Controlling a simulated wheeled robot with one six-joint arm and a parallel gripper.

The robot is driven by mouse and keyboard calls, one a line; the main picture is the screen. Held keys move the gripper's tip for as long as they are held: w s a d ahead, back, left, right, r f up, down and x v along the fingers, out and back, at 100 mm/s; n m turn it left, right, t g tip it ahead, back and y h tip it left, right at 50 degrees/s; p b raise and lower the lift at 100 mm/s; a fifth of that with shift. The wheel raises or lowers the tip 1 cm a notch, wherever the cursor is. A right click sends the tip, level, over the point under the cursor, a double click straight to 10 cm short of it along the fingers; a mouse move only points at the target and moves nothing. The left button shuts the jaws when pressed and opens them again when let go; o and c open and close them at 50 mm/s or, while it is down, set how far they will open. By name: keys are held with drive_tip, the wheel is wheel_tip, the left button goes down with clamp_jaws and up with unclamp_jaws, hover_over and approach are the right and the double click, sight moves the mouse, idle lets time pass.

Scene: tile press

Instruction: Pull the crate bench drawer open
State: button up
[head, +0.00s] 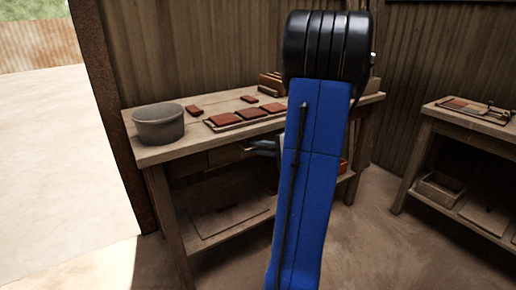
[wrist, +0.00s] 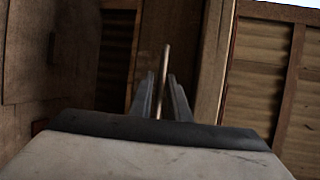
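The crate bench (head: 165,152) stands against the wall in the head view. Its drawer front (head: 228,156) shows as a wooden panel under the tabletop, partly hidden behind my arm. The drawer looks closed. My gripper (head: 260,147) is at the drawer's height in front of the bench, mostly hidden by my blue arm. In the wrist view my gripper (wrist: 161,78) has its two fingers apart. A thin bar, seemingly the drawer handle (wrist: 166,60), runs between the fingers, nearer the right one. I see a gap on its left; firm contact is not visible.
On the bench top are a grey bucket (head: 158,124) and a board with reddish tiles (head: 225,119). A lower shelf (head: 225,213) is under the drawer. A second bench (head: 470,121) stands at the right. The floor between the benches is clear.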

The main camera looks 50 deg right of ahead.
clamp_jaws()
drive_tip(key=shift+s, duration=0.1)
idle(1.2)
